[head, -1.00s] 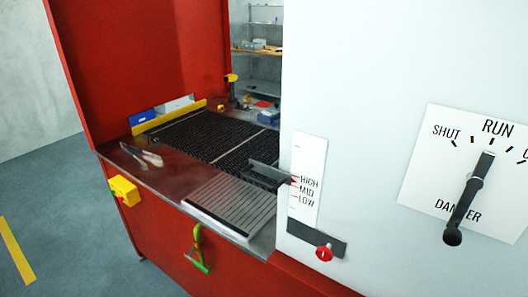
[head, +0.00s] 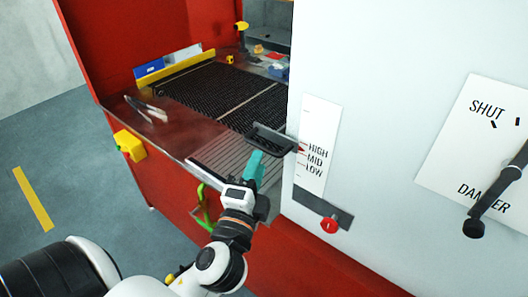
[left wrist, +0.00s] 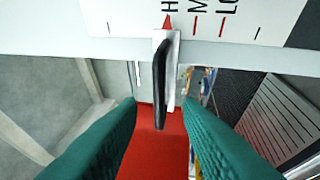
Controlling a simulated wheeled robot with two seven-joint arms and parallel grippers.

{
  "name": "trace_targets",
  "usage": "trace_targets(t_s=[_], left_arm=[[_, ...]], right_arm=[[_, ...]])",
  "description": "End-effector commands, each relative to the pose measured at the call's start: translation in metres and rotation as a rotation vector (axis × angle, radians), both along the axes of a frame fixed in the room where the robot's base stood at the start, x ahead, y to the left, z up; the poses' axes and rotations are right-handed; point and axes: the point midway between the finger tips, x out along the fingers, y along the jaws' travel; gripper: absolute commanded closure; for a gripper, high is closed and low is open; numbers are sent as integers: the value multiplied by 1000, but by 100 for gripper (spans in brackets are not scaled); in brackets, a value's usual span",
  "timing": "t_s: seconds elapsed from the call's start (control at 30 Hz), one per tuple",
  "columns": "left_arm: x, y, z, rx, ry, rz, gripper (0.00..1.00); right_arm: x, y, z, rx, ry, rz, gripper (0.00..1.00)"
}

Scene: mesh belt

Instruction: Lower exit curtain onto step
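The black handle (head: 272,138) sticks out beside the white HIGH/MID/LOW scale (head: 317,130). A red pointer (head: 302,148) stands by HIGH. The handle also shows in the left wrist view (left wrist: 160,85), upright on a pale plate, with the red pointer (left wrist: 167,22) above. My left gripper (head: 257,158) has teal fingers just below the handle. In the left wrist view its fingers (left wrist: 157,108) are open, one either side of the handle's line, not closed on it. The curtain itself I cannot make out. My right gripper is not in view.
A ribbed metal plate (head: 222,152) lies at the exit before the dark mesh belt (head: 215,85). Tongs (head: 147,108) lie on the red ledge. A yellow box (head: 129,145), red knob (head: 329,224) and black lever (head: 498,200) stick out. Floor at left is clear.

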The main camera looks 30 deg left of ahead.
Motion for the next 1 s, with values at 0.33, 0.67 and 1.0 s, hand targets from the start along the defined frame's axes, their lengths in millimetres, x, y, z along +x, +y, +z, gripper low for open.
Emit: trace_targets(t_s=[0.33,0.67,1.0], left_arm=[[50,17,10,0,1,1,67],[55,19,9,-2,2,1,67],[55,18,9,-2,2,1,100]], right_arm=[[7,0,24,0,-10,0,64],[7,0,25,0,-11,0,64],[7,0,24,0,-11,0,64]])
